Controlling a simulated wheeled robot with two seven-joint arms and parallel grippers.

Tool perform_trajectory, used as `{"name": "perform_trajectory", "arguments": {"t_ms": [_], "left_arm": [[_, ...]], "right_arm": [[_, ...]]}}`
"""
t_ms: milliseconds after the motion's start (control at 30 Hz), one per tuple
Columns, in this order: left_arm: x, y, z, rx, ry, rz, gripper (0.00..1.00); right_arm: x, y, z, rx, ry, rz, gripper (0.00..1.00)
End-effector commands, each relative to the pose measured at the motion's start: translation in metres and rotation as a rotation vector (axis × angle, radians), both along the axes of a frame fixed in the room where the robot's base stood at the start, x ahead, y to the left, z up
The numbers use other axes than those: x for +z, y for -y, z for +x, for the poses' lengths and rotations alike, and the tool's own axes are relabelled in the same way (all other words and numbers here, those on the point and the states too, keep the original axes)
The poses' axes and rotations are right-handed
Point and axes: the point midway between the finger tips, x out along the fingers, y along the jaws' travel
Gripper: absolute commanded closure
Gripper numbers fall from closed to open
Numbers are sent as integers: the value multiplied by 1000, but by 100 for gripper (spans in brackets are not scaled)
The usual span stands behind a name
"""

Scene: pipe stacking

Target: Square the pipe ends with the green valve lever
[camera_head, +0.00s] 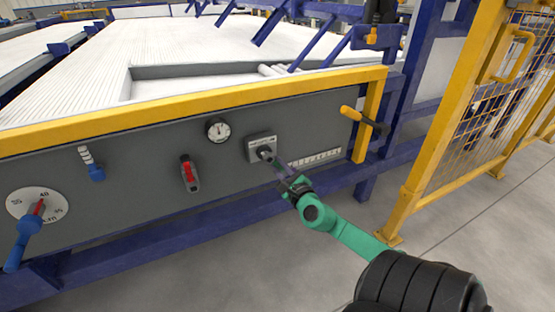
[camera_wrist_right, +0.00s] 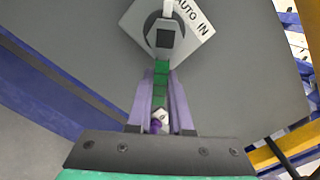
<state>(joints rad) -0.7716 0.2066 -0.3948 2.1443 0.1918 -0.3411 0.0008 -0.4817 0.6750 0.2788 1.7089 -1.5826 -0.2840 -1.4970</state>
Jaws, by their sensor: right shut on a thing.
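The green valve lever (camera_wrist_right: 161,72) hangs from a dark square hub on a pale plate (camera_wrist_right: 185,32), whose visible lettering reads "AUTO IN". In the head view the plate (camera_head: 261,142) is on the dark front panel, with a dark knob on it. My right gripper (camera_head: 289,180) reaches this lever from the lower right. In the right wrist view my right gripper (camera_wrist_right: 161,92) has its two purple fingers on either side of the lever, shut on it. The pipes (camera_head: 190,42) lie in a broad white layer behind the panel's yellow rail. My left gripper is not in view.
The panel also carries a gauge (camera_head: 217,130), a red-handled switch (camera_head: 189,173), a small blue lever (camera_head: 96,172) and a dial with a blue handle (camera_head: 30,225). A yellow handle (camera_head: 351,113) sits right of the plate. A yellow mesh fence (camera_head: 440,150) stands at right.

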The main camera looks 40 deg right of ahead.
Motion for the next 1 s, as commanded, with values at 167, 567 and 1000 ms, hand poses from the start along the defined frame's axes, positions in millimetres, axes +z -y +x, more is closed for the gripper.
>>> {"name": "perform_trajectory", "arguments": {"t_ms": [167, 567, 1000], "left_arm": [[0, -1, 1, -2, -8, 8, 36], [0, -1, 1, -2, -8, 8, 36], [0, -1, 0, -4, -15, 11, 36]], "right_arm": [[-1, 1, -1, 0, -9, -16, 100], [0, 1, 0, 0, -8, -18, 51], [-1, -3, -9, 1, -9, -16, 51]]}}
